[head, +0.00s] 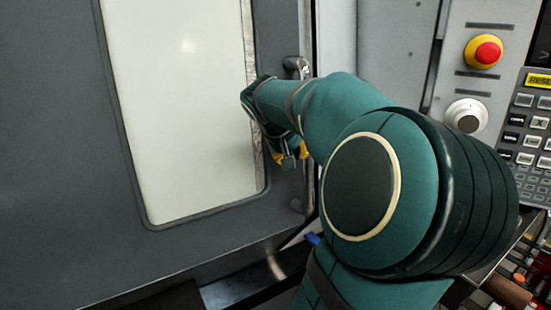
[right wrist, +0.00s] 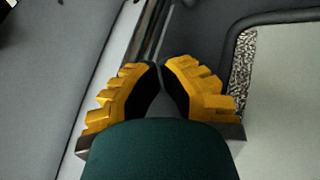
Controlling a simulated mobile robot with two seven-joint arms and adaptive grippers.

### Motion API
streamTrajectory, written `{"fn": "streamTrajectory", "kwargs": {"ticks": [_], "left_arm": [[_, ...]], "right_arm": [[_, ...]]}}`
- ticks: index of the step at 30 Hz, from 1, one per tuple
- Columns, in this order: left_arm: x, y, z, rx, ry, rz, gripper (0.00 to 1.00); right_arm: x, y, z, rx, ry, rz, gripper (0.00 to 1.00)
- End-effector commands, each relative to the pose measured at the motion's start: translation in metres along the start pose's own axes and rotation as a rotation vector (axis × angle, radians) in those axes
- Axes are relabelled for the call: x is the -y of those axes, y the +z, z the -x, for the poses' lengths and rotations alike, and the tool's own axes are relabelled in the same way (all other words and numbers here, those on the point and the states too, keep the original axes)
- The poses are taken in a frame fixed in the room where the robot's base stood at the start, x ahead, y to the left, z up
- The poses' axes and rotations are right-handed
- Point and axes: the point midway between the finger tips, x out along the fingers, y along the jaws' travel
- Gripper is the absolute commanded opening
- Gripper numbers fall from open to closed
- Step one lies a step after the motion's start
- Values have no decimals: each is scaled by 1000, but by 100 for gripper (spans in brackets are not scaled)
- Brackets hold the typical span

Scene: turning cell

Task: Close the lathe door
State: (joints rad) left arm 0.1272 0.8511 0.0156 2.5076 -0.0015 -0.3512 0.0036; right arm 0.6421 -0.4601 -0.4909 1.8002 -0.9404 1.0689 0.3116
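The lathe door (head: 60,150) is a dark grey panel with a large pale window (head: 180,110), filling the left of the head view. A vertical handle (head: 297,68) stands at its right edge; its middle is hidden behind my right arm. My right gripper (head: 290,160) is in front of the handle's side of the door. In the right wrist view my right gripper (right wrist: 161,66) has its yellow fingers' tips almost together. A bar-like strip (right wrist: 152,35) runs up behind the tips; I see nothing clearly held between them. My left gripper is out of view.
A control panel with a red emergency button (head: 487,52), a round knob (head: 466,116) and a keypad (head: 530,130) is at the right. A pale machine panel (head: 380,40) lies right of the door edge. A metal ledge (head: 245,290) runs below the door.

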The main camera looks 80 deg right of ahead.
Motion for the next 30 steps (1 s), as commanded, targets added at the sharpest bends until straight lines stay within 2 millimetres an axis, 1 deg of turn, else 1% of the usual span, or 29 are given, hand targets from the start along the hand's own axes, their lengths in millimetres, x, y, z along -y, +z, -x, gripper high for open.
{"fn": "streamTrajectory", "kwargs": {"ticks": [1,6,12,19,30], "left_arm": [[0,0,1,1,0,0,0],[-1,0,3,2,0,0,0],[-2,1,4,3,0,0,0],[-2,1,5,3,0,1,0],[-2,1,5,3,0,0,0]], "right_arm": [[-8,-2,-4,1,2,-3,0],[-25,-6,-16,1,1,-1,0],[-38,-8,-25,0,0,0,0],[-44,-10,-29,-1,0,-1,0],[-46,-10,-29,-2,3,-2,0]]}}
